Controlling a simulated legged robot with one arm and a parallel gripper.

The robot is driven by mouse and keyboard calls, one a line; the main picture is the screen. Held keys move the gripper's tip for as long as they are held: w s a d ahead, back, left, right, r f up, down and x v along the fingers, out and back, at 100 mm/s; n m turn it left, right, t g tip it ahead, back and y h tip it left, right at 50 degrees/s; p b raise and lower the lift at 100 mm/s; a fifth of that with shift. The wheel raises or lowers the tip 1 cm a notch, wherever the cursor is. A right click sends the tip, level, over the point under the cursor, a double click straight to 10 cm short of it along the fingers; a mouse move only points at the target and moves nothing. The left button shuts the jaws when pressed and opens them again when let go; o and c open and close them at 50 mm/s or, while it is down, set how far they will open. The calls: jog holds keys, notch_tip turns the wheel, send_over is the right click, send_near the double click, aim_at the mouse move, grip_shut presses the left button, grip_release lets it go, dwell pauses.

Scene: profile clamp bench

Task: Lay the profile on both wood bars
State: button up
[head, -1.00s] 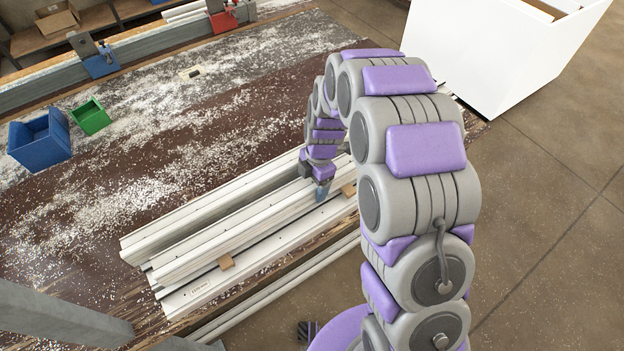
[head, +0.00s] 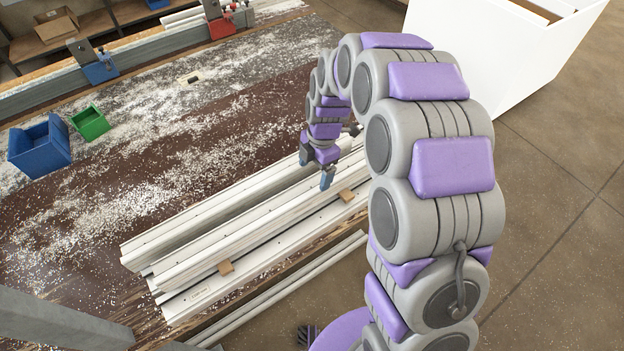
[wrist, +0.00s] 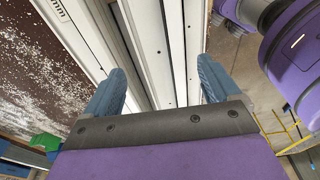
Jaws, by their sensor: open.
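Several long white profiles (head: 215,238) lie side by side on the bench, running from lower left to upper right. Two small wood bars show at their front side, one at the near left (head: 226,267) and one at the right (head: 347,196). I cannot tell how far the bars reach under the profiles. My gripper (head: 327,181) points down above the right part of the profiles, near the right wood bar. In the wrist view its blue fingers (wrist: 161,82) are apart, with white profiles (wrist: 150,40) below and between them. Nothing is visibly held.
A blue bin (head: 40,146) and a green bin (head: 90,122) stand at the left on the brown bench (head: 90,205), strewn with white chips. A rail with blue and red clamps (head: 102,70) runs along the back. A white box (head: 490,50) stands at the upper right.

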jog(key=s+d+r+m, duration=0.4)
jog(key=s+r+m, duration=0.2)
jog(key=s+r, duration=0.3)
jog(key=s+d+r+m, duration=0.2)
jog(key=s+d+m, duration=0.1)
jog(key=s+m, duration=0.3)
jog(key=s+d+r+m+h, duration=0.1)
jog(key=s+d+m, duration=0.2)
jog(key=s+m, duration=0.3)
jog(key=s+d+r+m, duration=0.2)
jog(key=s+m, duration=0.4)
jog(key=s, duration=0.6)
jog(key=shift+d+r+m+g, duration=0.3)
jog(key=shift+d+m+g, duration=0.1)
jog(key=shift+d, duration=0.15)
